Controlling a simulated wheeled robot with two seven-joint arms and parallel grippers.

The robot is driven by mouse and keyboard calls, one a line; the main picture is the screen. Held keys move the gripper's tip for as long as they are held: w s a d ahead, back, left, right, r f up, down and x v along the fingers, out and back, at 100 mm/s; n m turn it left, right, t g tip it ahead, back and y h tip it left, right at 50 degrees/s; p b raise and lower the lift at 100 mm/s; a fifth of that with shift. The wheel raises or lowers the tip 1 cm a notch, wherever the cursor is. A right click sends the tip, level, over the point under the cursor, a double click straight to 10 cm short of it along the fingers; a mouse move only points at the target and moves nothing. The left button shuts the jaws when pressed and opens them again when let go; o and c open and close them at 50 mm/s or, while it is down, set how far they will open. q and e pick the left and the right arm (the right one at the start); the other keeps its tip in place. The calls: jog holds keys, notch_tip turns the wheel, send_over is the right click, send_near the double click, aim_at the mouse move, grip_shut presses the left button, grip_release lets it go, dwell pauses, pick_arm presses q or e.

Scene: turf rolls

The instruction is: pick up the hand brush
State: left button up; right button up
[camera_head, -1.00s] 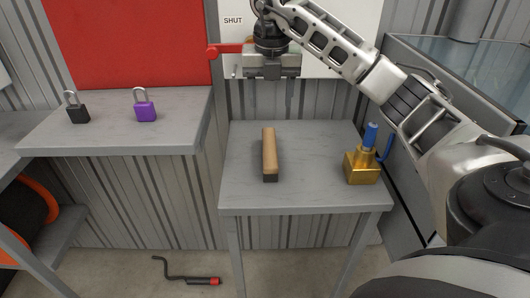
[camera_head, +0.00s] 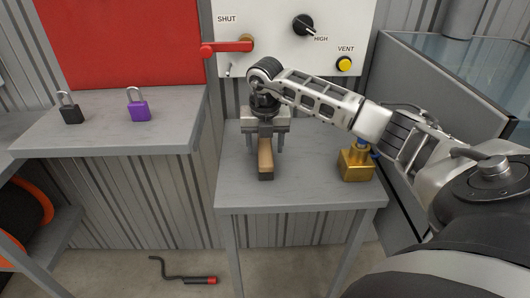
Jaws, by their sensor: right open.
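The hand brush (camera_head: 265,161) has a wooden top and a dark lower part. It lies on the small grey table (camera_head: 300,195), with its near end toward me. My right gripper (camera_head: 265,148) is open over the far part of the brush, with one finger on the left side and one on the right. The gripper body hides the far end of the brush. I cannot tell whether the fingers touch it. My left gripper is not in view.
A brass block (camera_head: 356,165) with a blue part stands at the table's right, partly behind my right arm. A shelf (camera_head: 110,135) at left holds a black padlock (camera_head: 70,112) and a purple padlock (camera_head: 138,107). A wall panel (camera_head: 285,60) with a red lever (camera_head: 228,48) is behind.

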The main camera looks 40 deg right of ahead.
jog(key=shift+f, duration=0.4)
jog(key=c, duration=1.1)
jog(key=shift+r, duration=0.15)
jog(key=shift+w+r, duration=0.1)
jog(key=shift+r, duration=0.45)
jog(key=s+a+r, duration=0.1)
jog(key=r, duration=0.1)
jog(key=a+r, duration=0.1)
jog(key=r, duration=0.1)
jog(key=s+a+r, duration=0.1)
jog(key=r, duration=0.1)
jog(key=shift+s+a+r+b, duration=0.1)
jog(key=shift+s+r+b, duration=0.2)
jog(key=shift+r, duration=0.05)
jog(key=s+a+r, duration=0.1)
jog(key=s+a, duration=0.1)
jog(key=s+a+r, duration=0.2)
jog(key=a, duration=0.1)
jog(key=s+a+r, duration=0.2)
jog(key=shift+s+a, duration=0.2)
jog(key=shift+a, duration=0.15)
